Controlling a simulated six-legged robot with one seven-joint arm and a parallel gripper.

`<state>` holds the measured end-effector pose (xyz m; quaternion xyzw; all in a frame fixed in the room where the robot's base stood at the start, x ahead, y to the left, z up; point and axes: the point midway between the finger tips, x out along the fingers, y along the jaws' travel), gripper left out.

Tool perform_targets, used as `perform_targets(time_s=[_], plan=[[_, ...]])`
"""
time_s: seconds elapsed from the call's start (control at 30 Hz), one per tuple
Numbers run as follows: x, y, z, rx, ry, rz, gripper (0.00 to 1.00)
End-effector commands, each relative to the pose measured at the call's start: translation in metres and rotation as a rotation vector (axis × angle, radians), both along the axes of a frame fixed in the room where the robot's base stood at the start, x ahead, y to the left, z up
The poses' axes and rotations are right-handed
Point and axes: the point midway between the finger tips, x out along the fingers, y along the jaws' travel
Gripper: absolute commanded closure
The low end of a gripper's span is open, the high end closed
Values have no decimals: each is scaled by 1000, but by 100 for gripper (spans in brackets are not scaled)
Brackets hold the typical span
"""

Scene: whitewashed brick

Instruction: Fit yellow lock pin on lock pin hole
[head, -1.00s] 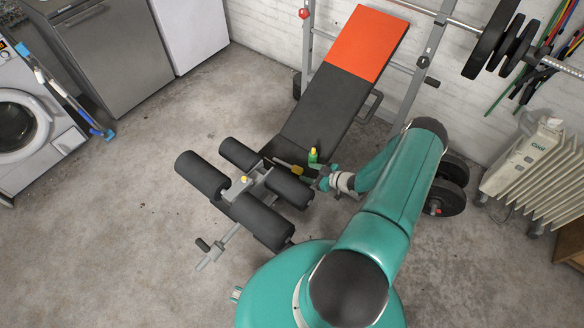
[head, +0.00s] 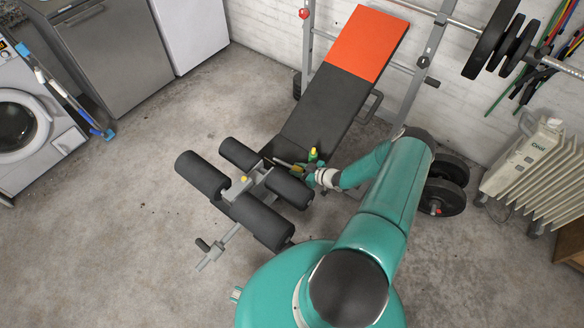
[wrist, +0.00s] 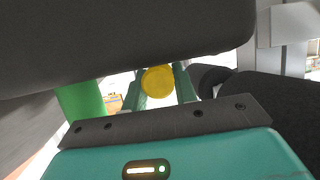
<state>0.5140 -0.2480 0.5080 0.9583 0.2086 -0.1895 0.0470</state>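My gripper (head: 302,169) is low beside the right end of the padded leg rollers, next to the bench seat. In the wrist view a round yellow end (wrist: 158,82) shows between its two green fingers (wrist: 163,88); whether they press on it I cannot tell. It looks like the yellow-ended piece with a thin shaft (head: 284,163) lying at the seat's lower end. Another yellow knob (head: 243,179) sits on the metal frame between the rollers. I cannot tell for certain which yellow piece is the lock pin. I cannot make out the lock pin hole.
A green bottle with a yellow cap (head: 313,155) stands on the seat, close to my gripper. A dark roller (head: 290,188) is close by and fills the top of the wrist view. The bench backrest (head: 335,95) rises behind.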

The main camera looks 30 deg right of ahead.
Motion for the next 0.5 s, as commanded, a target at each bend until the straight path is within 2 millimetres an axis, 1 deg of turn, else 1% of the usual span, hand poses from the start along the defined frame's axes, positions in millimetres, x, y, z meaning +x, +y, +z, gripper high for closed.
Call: perform_targets(time_s=[0.07,0.1,0.33,0.5], plan=[[0,0,0,0,0,0,97],[0,0,0,0,0,0,100],[0,0,2,0,-1,0,100],[0,-1,12,-1,-2,1,100]])
